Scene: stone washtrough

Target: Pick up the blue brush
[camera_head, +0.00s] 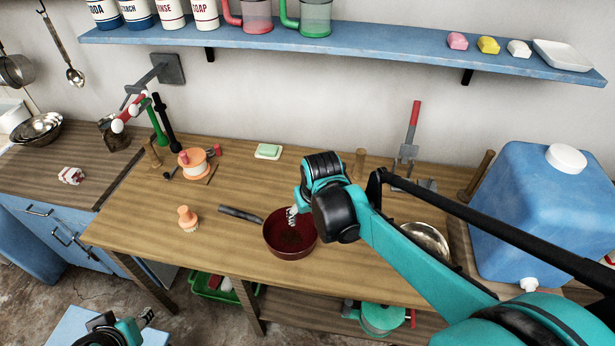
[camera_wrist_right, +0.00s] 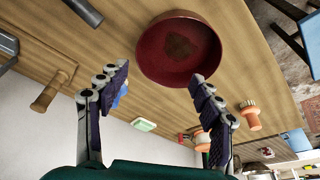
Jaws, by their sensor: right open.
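A small patch of blue (camera_wrist_right: 121,96) shows behind the left finger in the right wrist view. It may be the blue brush, but the finger hides most of it and I cannot tell its shape. No blue brush shows clearly in the head view, where my right arm covers part of the table. My right gripper (camera_head: 292,216) is open and empty above the dark red pan (camera_head: 290,248). In the wrist view its fingers (camera_wrist_right: 159,80) are spread wide, with the pan (camera_wrist_right: 180,62) beyond them. My left gripper (camera_head: 138,322) is low at the bottom left, away from the table top.
An orange brush (camera_head: 188,217) stands left of the pan. A green soap bar (camera_head: 268,151) lies at the back. A metal bowl (camera_head: 425,240) and a large blue water container (camera_head: 540,215) stand on the right. The table's front left is clear.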

